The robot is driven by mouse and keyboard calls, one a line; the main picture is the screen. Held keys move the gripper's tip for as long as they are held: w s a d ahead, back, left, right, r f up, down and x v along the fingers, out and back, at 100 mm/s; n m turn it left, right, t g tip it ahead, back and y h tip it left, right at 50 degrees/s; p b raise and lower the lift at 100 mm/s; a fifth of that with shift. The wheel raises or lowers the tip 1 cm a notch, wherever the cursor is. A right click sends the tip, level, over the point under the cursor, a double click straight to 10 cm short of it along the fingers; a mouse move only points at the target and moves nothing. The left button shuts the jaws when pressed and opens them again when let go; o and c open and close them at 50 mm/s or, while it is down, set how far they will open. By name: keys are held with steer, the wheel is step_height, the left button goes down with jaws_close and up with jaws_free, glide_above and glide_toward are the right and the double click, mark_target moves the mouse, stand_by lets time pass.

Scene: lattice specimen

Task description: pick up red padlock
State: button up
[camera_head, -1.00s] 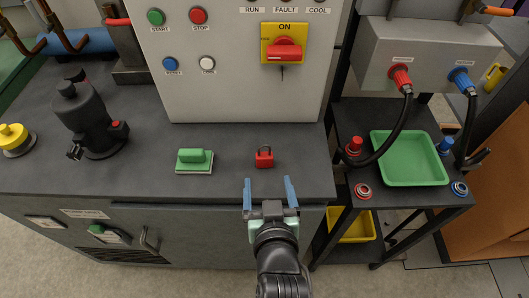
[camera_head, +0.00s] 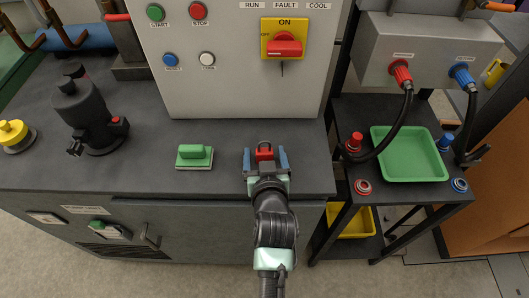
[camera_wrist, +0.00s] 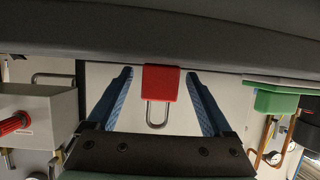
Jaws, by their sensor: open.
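The red padlock (camera_head: 265,153) stands on the dark bench top in front of the grey control cabinet. Its shackle points up toward the cabinet in the head view. My gripper (camera_head: 265,159) is open, with one blue finger on each side of the padlock. In the wrist view the padlock (camera_wrist: 161,84) sits between the two spread fingers (camera_wrist: 160,90), with a visible gap on both sides. Its metal shackle hangs toward the palm side of that picture. The fingers do not appear to touch it.
A green-handled block (camera_head: 195,156) lies left of the padlock. The control cabinet (camera_head: 235,90) with its red and yellow switch (camera_head: 284,45) rises behind. A green tray (camera_head: 410,165) stands on the side stand at right. Bench top between block and padlock is clear.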

jaws_close()
stand_by(0.4)
